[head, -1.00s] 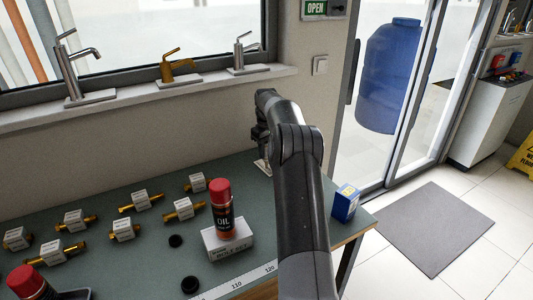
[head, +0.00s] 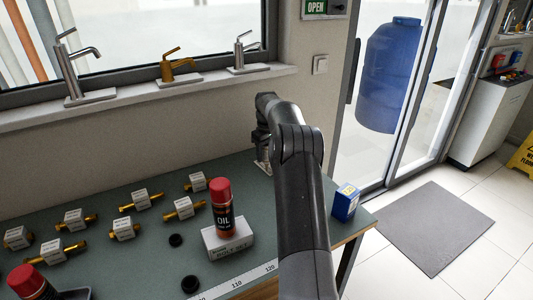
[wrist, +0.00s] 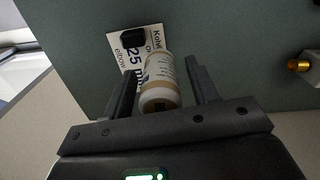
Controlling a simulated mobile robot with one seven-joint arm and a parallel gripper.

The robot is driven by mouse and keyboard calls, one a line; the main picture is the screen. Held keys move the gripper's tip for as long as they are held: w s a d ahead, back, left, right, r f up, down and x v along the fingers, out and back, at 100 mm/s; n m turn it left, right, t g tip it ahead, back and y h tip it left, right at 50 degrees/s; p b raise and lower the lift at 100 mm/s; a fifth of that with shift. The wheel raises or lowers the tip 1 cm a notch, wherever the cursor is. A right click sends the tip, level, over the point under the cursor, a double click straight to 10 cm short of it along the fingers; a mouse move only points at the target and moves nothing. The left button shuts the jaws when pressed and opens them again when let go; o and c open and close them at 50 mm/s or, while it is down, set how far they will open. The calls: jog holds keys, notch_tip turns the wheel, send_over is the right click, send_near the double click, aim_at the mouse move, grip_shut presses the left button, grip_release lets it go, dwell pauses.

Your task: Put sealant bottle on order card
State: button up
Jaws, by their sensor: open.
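A white and tan sealant bottle (wrist: 160,82) is between the two open fingers of my gripper (wrist: 162,68) in the wrist view, with a gap beside the finger on the right. A white order card (wrist: 149,38) with large "25 mm" print lies on the green bench just beyond and partly behind the bottle. The bottle overlaps the card in this view; I cannot tell whether its base rests on it.
A small black object (wrist: 137,40) sits on the card. On the bench are an oil can (head: 222,207) on a white box (head: 228,240), a blue box (head: 345,203) and several labelled brass fittings (head: 141,200). The wall and window sill stand close behind.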

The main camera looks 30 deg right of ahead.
notch_tip(320, 180, up, 12)
jog(key=shift+r, duration=0.15)
jog(key=s+a+r+t, duration=0.1)
jog(key=s+a+r, duration=0.4)
jog(key=a+r, duration=0.55)
jog(key=s+a+r+t+h, duration=0.1)
jog(key=s+a+r, duration=0.1)
jog(key=s+a, duration=0.35)
jog(key=s+a+r+t, duration=0.1)
jog(key=s+a+r, duration=0.2)
jog(key=s+a, duration=0.3)
jog(key=s+a+f+t, duration=0.1)
jog(key=s+a+f, duration=0.1)
jog(key=s, duration=0.7)
jog(key=s+a+f+m, duration=0.1)
jog(key=s+a+f, duration=0.2)
jog(key=s, duration=0.7)
jog(key=s+a+f+m+t+y, duration=0.1)
jog(key=s+a+f, duration=0.2)
jog(key=s+f, duration=0.3)
jog(key=s, duration=0.3)
jog(key=shift+s+f+t, duration=0.2)
jog(key=shift+s+t, duration=0.1)
jog(key=shift+o, duration=0.5)
jog(key=shift+w+r, duration=0.1)
